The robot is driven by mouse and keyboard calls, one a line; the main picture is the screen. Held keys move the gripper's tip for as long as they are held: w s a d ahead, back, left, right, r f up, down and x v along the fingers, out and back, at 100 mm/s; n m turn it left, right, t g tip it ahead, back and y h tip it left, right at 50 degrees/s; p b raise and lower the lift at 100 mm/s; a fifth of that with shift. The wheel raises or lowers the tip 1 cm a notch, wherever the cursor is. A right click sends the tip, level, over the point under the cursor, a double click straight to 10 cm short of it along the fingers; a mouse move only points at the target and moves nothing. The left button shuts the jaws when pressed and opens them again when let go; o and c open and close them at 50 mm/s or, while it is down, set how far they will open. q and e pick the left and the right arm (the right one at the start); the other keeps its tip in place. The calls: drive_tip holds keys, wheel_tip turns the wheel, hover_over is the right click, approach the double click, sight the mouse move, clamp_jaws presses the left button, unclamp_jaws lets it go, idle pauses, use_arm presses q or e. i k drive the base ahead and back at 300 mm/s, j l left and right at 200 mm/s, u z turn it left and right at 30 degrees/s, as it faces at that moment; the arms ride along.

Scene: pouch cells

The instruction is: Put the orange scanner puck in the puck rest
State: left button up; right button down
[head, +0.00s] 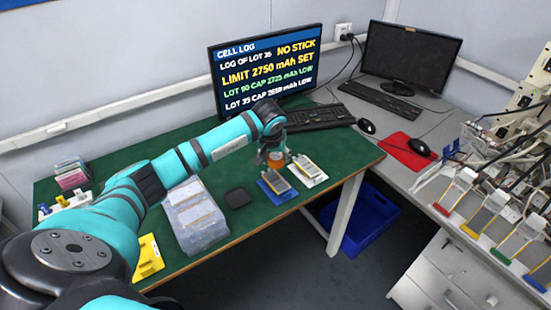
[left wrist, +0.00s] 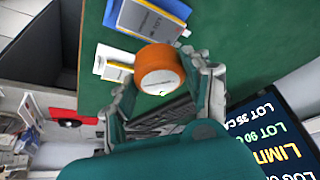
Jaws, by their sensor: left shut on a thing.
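The orange scanner puck (head: 277,160) is between the fingers of my left gripper (head: 272,153), near the far ends of two pouch-cell trays. In the left wrist view the puck (left wrist: 159,69) fills the space between the two fingertips of the left gripper (left wrist: 162,78), which is shut on it. I cannot tell its exact height over the green table. A flat dark rounded pad (head: 238,198), which looks like the puck rest, lies on the green table left of the blue tray, with nothing on it. My right gripper is not in view.
A blue tray (head: 276,188) and a white tray (head: 309,172), each with a pouch cell, lie close to the puck. A clear plastic box (head: 195,218) stands left of the pad. The monitor (head: 266,70) and keyboard (head: 320,117) are behind. The green table's (head: 345,150) right part is bare.

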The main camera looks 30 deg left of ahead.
sight(238, 198)
drive_tip(key=k+j+z, duration=0.3)
drive_tip(key=j, duration=0.35)
drive_tip(key=k+j+z, duration=0.3)
drive_tip(key=k+j, duration=0.2)
